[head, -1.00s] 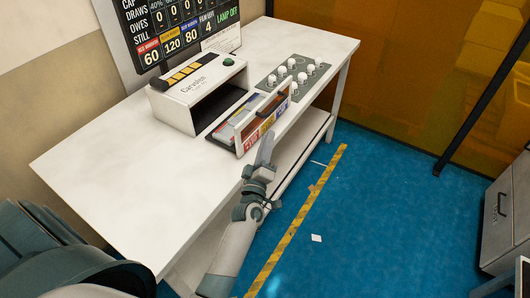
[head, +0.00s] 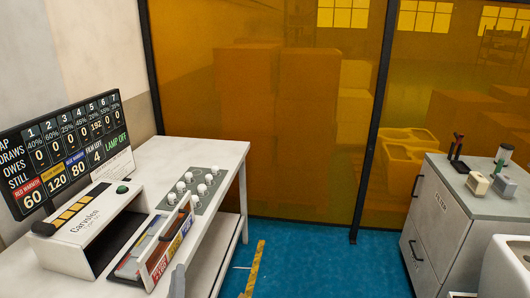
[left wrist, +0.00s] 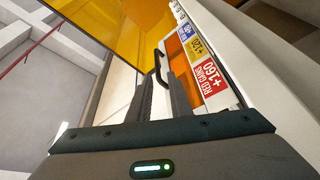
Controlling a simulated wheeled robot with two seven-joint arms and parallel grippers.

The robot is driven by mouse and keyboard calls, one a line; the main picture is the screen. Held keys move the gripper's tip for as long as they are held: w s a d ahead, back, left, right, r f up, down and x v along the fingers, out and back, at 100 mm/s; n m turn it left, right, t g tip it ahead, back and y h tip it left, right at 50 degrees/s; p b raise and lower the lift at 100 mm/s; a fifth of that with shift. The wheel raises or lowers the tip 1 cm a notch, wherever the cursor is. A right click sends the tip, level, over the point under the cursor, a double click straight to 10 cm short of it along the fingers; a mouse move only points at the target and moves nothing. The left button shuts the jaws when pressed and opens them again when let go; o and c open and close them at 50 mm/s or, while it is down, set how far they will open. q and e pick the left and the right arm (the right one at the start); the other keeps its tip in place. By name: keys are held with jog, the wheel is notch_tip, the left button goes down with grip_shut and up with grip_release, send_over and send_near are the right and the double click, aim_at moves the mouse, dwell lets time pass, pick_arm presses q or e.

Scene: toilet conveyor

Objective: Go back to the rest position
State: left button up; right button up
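My left gripper (head: 178,282) shows only as a grey finger at the bottom edge of the head view, in front of the tray. In the left wrist view my left gripper (left wrist: 162,84) has two dark fingers with a narrow gap between them and nothing held. A dark tray handle (left wrist: 161,62) is just beyond the fingertips; I cannot tell whether they touch it. My right gripper is not in view.
The white table (head: 165,155) bears a grey knob panel (head: 194,190) and a display screen (head: 66,150). An amber see-through wall (head: 265,130) stands behind. A grey cabinet (head: 440,225) with small items is at right.

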pick_arm(q)
jog(key=s+d+f+m+g+h, duration=0.2)
jog(key=d+f+m, duration=0.1)
jog(key=f, duration=0.9)
jog(key=s+d+f+m+g+h, duration=0.2)
jog(key=s+d+f+m+g, duration=0.15)
jog(key=f, duration=0.85)
jog(key=s+d+f+m+g+h+b, duration=0.1)
jog(key=s+f+m+g, duration=0.1)
jog(key=s+f, duration=0.5)
jog(key=s+d+f+m+g+h, duration=0.15)
jog(key=s+f, duration=0.25)
jog(key=f, duration=0.6)
jog(key=s+f+m+g, duration=0.3)
jog(key=s+f+g, duration=0.1)
jog(key=s+f, duration=1.05)
jog(key=s+a+f+m+g, duration=0.2)
jog(key=s+f, duration=0.1)
jog(key=s, duration=0.9)
jog(key=s+a+f+m+g+y+b, duration=0.1)
jog(key=s+a+f+g, duration=0.1)
jog(key=s, duration=1)
jog(key=shift+a+f+m+g, duration=0.4)
jog(key=shift+f+g, duration=0.1)
jog(key=shift+g, duration=0.3)
jog(key=shift+s, duration=0.1)
jog(key=shift+d, duration=0.1)
